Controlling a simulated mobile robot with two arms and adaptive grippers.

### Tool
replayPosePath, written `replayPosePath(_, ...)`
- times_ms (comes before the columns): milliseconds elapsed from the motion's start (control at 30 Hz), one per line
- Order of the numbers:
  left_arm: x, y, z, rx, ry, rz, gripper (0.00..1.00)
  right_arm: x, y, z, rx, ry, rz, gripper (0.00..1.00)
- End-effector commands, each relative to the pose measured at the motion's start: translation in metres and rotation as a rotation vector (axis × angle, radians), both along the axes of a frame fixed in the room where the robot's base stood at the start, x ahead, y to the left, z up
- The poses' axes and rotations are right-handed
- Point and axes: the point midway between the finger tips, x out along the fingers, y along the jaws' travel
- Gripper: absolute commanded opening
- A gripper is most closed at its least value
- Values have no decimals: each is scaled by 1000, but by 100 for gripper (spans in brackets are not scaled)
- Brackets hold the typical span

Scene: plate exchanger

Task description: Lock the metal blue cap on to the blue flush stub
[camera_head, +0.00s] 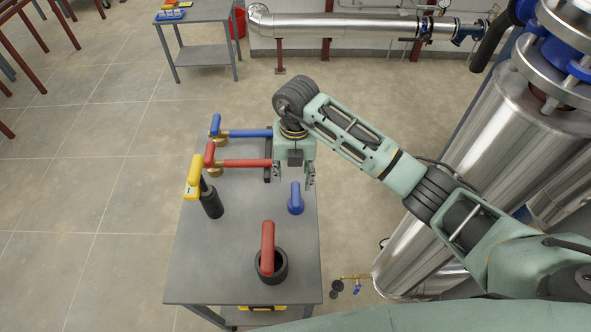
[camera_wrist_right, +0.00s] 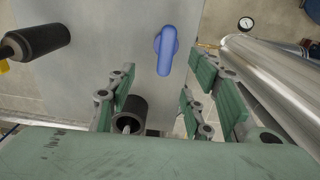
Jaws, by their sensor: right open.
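A blue cap with an upright handle (camera_head: 295,198) stands on the grey table's right side. In the right wrist view the blue cap (camera_wrist_right: 166,48) lies beyond the fingertips, slightly right of centre. My right gripper (camera_head: 294,180) is open and empty above the table, just behind the cap in the head view. In the wrist view its fingers (camera_wrist_right: 157,88) are spread, with the cap apart from them. A small brass fitting (camera_head: 354,277) with a blue part (camera_head: 358,289) sits low beside the steel column; I cannot tell whether it is the flush stub. My left gripper is not in view.
The grey table (camera_head: 200,270) also holds a red-handled black ring (camera_head: 268,262), a yellow-handled black tool (camera_head: 208,196), a red-handled tool (camera_head: 240,162) and a blue-handled tool (camera_head: 243,133). A large steel column (camera_head: 470,160) stands right.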

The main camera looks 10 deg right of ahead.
Motion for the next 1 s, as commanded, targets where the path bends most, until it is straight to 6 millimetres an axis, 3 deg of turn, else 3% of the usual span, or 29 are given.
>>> replayPosePath(267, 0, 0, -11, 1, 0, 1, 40, 1, -9, -13, -36, 3, -11, 47)
replayPosePath(800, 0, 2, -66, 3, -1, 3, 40, 1, -8, -87, -33, 3, -10, 47)
replayPosePath(1000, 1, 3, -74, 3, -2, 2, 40, 1, -8, -99, -33, 2, -9, 47)
